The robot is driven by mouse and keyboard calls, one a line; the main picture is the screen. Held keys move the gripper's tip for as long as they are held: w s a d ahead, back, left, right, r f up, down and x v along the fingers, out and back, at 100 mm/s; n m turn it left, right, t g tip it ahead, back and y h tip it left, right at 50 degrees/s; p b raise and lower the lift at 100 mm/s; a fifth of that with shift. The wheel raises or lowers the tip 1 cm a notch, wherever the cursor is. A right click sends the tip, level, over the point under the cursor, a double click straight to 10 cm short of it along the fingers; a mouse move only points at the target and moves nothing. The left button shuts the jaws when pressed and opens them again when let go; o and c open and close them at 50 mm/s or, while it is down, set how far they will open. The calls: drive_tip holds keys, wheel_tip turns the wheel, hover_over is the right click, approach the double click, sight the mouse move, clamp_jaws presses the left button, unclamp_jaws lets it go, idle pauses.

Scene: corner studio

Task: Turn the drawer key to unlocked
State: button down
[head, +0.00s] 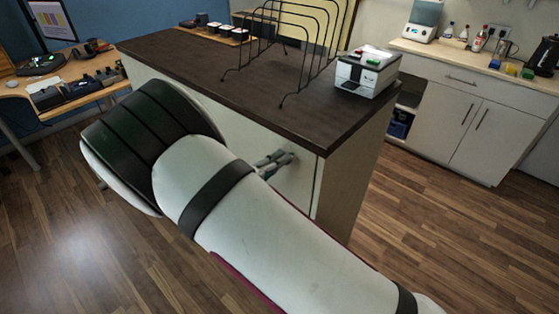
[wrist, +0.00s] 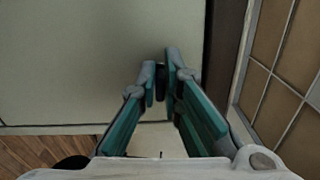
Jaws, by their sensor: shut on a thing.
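My gripper (wrist: 161,75) reaches to a pale cabinet front (wrist: 80,60), its two fingers close together. A small dark piece, seemingly the drawer key (wrist: 161,83), shows between the fingertips, and the gripper is shut on it. The fingers hide most of the key, so its angle cannot be told. In the head view my gripper (head: 286,158) meets the side of the dark-topped counter (head: 200,75), partly behind my arm. The key and its lock are hidden there.
On the counter stand a wire rack (head: 285,45) and a small white printer-like box (head: 366,72). A desk (head: 75,75) is at the left, and white cabinets (head: 470,110) with kitchen items are at the right. Wooden floor (head: 420,210) is clear beside the counter.

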drive_tip(key=shift+a+n, duration=0.1)
drive_tip(key=shift+n, duration=0.5)
drive_tip(key=shift+f, duration=0.1)
drive_tip(key=c, duration=1.7)
unclamp_jaws()
drive_tip(key=shift+s, duration=0.1)
drive_tip(key=v, duration=1.2)
